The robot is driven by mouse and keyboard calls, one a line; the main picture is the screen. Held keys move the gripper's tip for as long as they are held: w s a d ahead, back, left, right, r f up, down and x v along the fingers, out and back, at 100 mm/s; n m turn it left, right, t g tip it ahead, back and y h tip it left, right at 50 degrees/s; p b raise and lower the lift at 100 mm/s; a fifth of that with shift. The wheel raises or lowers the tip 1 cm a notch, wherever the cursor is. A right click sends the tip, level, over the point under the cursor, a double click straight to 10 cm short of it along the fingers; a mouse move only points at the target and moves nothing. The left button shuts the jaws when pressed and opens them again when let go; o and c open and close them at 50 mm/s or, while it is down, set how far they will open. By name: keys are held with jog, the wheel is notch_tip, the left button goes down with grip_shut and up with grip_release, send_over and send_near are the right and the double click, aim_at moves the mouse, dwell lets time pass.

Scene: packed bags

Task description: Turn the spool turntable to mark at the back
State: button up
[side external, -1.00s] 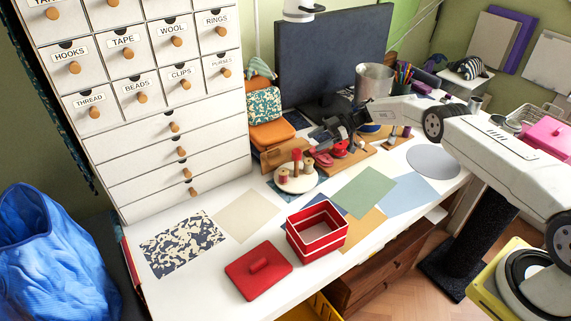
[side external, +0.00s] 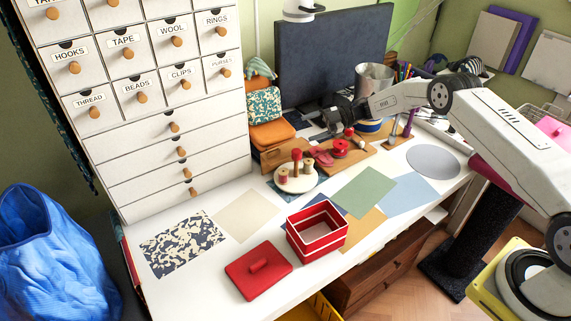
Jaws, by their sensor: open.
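The spool turntable (side external: 297,187) is a round white disc on the white desk, left of the middle. It carries a few upright pegs and spools, one with a red top (side external: 297,156) and others in red and tan. A dark patterned mat shows partly under it. I cannot make out the mark. My gripper (side external: 332,118) is dark and points left, above the back of the desk in front of the dark screen. It is up and to the right of the turntable, apart from it. It is open and holds nothing that I can see.
A wooden board (side external: 352,152) with red spools stands right of the turntable, below my gripper. A red open box (side external: 317,230) and its red lid (side external: 258,267) are in front. The white drawer cabinet (side external: 160,110) rises at left. Flat coloured sheets cover the desk's middle.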

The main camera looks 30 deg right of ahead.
aim_at(297, 154)
jog(key=s+f+n+t+h, duration=0.1)
jog(key=s+n+t+h, duration=0.3)
jog(key=n, duration=0.6)
jog(key=s+n+t+h, duration=0.1)
jog(key=n+t+h, duration=0.3)
jog(key=n+t, duration=0.45)
notch_tip(297, 154, down, 9)
jog(key=n+g, duration=0.1)
jog(key=shift+a+g, duration=0.35)
jog(key=shift+a, duration=0.1)
dwell(0.6)
jog(key=shift+x, duration=3.75)
